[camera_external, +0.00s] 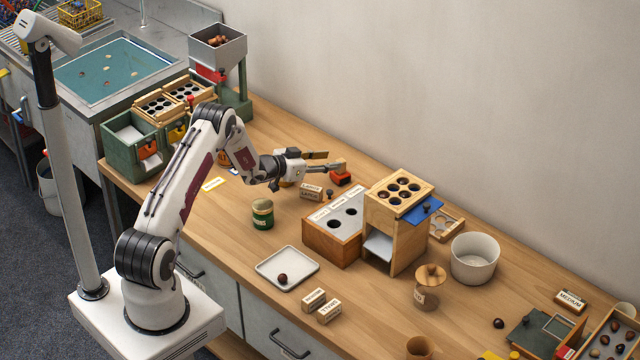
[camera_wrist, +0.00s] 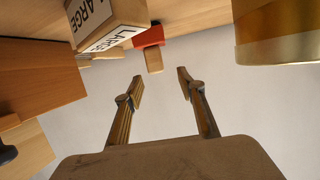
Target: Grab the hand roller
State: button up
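A red block with a short wooden handle (camera_external: 341,178), which looks like the hand roller, sits on the table just past my gripper. In the wrist view its red body (camera_wrist: 148,36) is at the top centre, with the wooden handle pointing toward my fingers. Its roller part cannot be made out. My gripper (camera_external: 328,162) is open and empty, held low over the table. In the wrist view the two fingers (camera_wrist: 160,77) are spread apart, and the handle's end lies ahead of the gap between them, apart from both.
A LARGE-labelled block (camera_external: 311,191) lies close by, and also shows in the wrist view (camera_wrist: 105,22). A gold cylinder (camera_wrist: 280,40) is at the right there. A wooden box with holes (camera_external: 330,240), a green tin (camera_external: 262,215) and a white tray (camera_external: 298,280) stand nearer the front.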

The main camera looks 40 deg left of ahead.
aim_at(341, 160)
jog(key=shift+d+x, duration=0.15)
jog(key=shift+x, duration=0.55)
jog(key=shift+d+x, duration=0.15)
jog(key=shift+x, duration=1.65)
jog(key=shift+f, duration=0.2)
grip_shut()
